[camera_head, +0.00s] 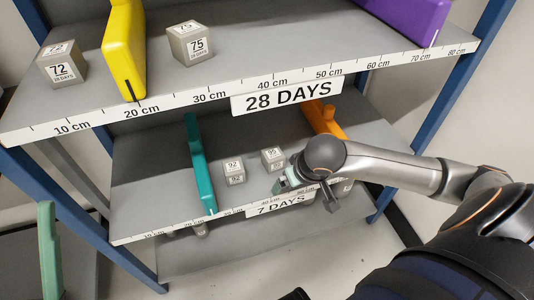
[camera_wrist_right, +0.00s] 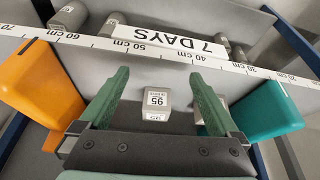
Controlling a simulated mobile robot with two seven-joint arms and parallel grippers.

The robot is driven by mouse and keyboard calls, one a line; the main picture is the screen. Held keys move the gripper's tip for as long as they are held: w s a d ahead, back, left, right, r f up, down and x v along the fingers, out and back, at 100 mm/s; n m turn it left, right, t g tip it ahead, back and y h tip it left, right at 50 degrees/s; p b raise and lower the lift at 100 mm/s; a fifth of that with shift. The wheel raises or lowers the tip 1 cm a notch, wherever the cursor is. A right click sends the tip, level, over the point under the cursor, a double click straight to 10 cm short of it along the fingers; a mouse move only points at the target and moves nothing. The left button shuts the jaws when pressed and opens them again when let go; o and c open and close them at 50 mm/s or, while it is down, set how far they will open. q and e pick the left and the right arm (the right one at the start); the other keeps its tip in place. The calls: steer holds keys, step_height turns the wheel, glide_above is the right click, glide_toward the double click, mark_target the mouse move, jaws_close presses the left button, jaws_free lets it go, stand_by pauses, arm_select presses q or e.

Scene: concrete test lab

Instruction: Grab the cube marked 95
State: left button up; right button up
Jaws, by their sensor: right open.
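The cube marked 95 (camera_head: 273,158) is a small grey block with white labels on the middle shelf (camera_head: 150,190), to the right of the cube marked 92 (camera_head: 234,172). In the right wrist view the cube marked 95 (camera_wrist_right: 156,104) shows upside down between the two green fingers of my right gripper (camera_wrist_right: 157,95). The fingers are spread, with a gap on each side of the cube. In the head view my right gripper (camera_head: 286,182) is at the front edge of this shelf, mostly hidden by its wrist. My left gripper is not in view.
A teal divider (camera_head: 199,165) stands left of the cubes and an orange divider (camera_head: 325,118) to the right. The upper shelf (camera_head: 240,65) overhangs behind, with cubes marked 72 (camera_head: 62,68) and 75 (camera_head: 190,43). In the wrist view, a cube (camera_wrist_right: 199,116) is partly hidden by one finger.

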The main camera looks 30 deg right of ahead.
mark_target(273, 154)
steer(key=w, duration=0.5)
steer(key=shift+w+d+b, duration=0.25)
steer(key=shift+d+b, duration=0.1)
steer(key=w, duration=0.1)
steer(key=w+b, duration=0.1)
steer(key=w, duration=0.3)
steer(key=shift+w+d+f, duration=0.15)
steer(key=shift+d+f, duration=0.05)
steer(key=shift+d, duration=0.05)
steer(key=shift+f+b, duration=0.4)
steer(key=shift+b, duration=0.05)
steer(key=shift+d, duration=0.1)
steer(key=shift+w+r, duration=0.1)
jaws_close()
